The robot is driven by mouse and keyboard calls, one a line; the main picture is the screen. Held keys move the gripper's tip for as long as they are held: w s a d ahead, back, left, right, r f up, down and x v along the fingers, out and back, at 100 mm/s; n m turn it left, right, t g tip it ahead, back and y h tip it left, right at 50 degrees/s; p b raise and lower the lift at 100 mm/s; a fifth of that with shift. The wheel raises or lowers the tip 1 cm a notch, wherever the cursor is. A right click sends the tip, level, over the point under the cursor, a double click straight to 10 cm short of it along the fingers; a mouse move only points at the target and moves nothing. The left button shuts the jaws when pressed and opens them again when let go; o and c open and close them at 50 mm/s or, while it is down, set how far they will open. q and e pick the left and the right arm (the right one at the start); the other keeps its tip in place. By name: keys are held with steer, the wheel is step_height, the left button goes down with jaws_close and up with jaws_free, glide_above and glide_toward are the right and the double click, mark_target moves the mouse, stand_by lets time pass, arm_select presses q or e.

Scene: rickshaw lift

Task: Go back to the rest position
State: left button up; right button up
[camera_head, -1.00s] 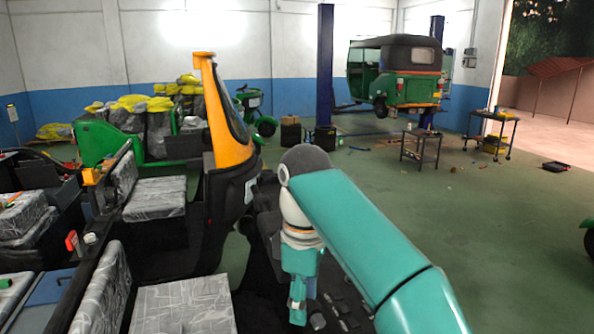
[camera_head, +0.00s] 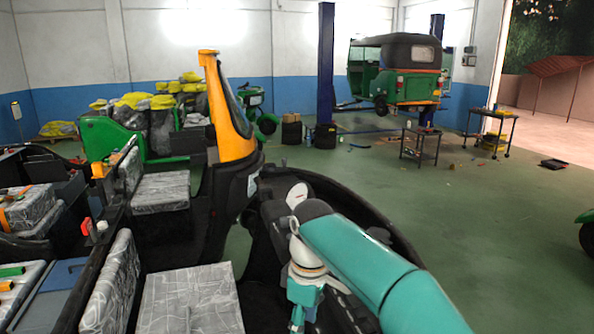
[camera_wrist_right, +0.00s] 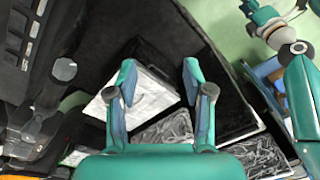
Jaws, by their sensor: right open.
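A teal arm comes in from the lower right in the head view, with its dark-capped joint and white collar over the black front of an open rickshaw (camera_head: 237,140). The hand end drops to the bottom edge of that view, where its fingertips cannot be made out. In the right wrist view my right gripper (camera_wrist_right: 160,75) is open, with two teal fingers apart and nothing between them. Grey wrapped seats (camera_wrist_right: 145,98) lie beyond the fingers. Part of a teal arm also shows at upper right there.
Wrapped seats (camera_head: 188,300) and black panels fill the left foreground. A green rickshaw (camera_head: 410,88) is raised beside a blue post (camera_head: 326,70) at the back. Small carts (camera_head: 420,145) stand at the right. The green floor (camera_head: 460,220) is largely clear at right.

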steer(key=s+d+f+m+y, duration=0.1)
steer(key=s+d+f+m, duration=0.1)
steer(key=f, duration=0.8)
steer(key=s+d+f+m+y, duration=0.1)
steer(key=s+d+f+m, duration=0.1)
steer(key=f, duration=0.7)
steer(key=s+d+f+m+y, duration=0.1)
steer(key=s+d+f+m, duration=0.15)
steer(key=f, duration=0.75)
steer(key=s+d+f+m, duration=0.2)
steer(key=s+f+m, duration=0.2)
steer(key=s, duration=0.5)
steer(key=s+d+f+m+b, duration=0.1)
steer(key=s+f+m, duration=0.3)
steer(key=s, duration=0.5)
steer(key=shift+s+d+f+t, duration=0.25)
steer(key=shift+d+f+t, duration=0.15)
steer(key=shift+d+f, duration=0.3)
